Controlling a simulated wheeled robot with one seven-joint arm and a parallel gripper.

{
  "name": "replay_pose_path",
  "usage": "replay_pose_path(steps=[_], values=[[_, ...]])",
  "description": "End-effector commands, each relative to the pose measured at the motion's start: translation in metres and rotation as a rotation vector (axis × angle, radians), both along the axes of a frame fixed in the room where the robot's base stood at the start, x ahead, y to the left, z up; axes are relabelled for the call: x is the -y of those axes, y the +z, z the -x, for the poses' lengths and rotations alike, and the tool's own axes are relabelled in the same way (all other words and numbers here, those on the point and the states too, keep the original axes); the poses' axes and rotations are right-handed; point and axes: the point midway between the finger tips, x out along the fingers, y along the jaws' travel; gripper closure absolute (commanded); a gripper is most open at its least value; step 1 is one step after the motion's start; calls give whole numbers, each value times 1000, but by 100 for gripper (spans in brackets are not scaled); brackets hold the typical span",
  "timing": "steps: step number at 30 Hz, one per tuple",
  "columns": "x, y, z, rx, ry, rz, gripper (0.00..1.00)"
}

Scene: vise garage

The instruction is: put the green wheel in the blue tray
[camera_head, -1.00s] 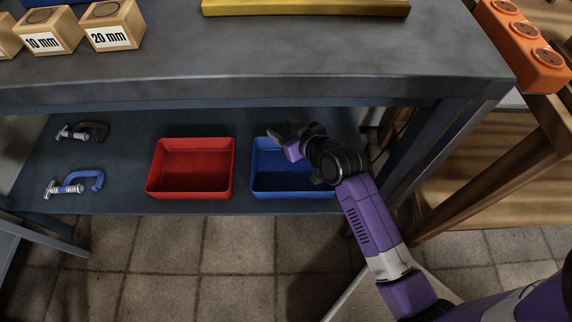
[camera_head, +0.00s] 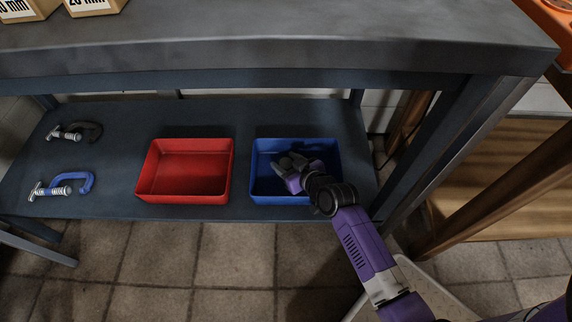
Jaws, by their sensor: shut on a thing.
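The blue tray (camera_head: 262,148) stands on the lower shelf of the bench, right of the red tray. My gripper (camera_head: 284,164) reaches over the blue tray from the lower right, and its fingers appear within the tray's outline. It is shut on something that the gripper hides. I cannot make out the green wheel anywhere in view. How far the fingers are above the tray floor is hard to tell.
An empty red tray (camera_head: 184,170) stands left of the blue one. A blue clamp (camera_head: 66,184) and a dark clamp (camera_head: 78,131) lie at the shelf's left. The bench top (camera_head: 270,45) overhangs the shelf, and a bench leg (camera_head: 440,140) stands to the right.

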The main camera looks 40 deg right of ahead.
Motion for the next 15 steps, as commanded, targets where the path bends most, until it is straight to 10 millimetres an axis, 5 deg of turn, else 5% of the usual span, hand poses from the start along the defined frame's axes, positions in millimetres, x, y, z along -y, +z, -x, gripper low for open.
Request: replay_pose_path(steps=[11, 12, 15], values=[[0, -4, -1, 3, 0, 2, 100], [0, -3, 0, 2, -1, 1, 42], [0, -3, 0, 1, -1, 1, 27]])
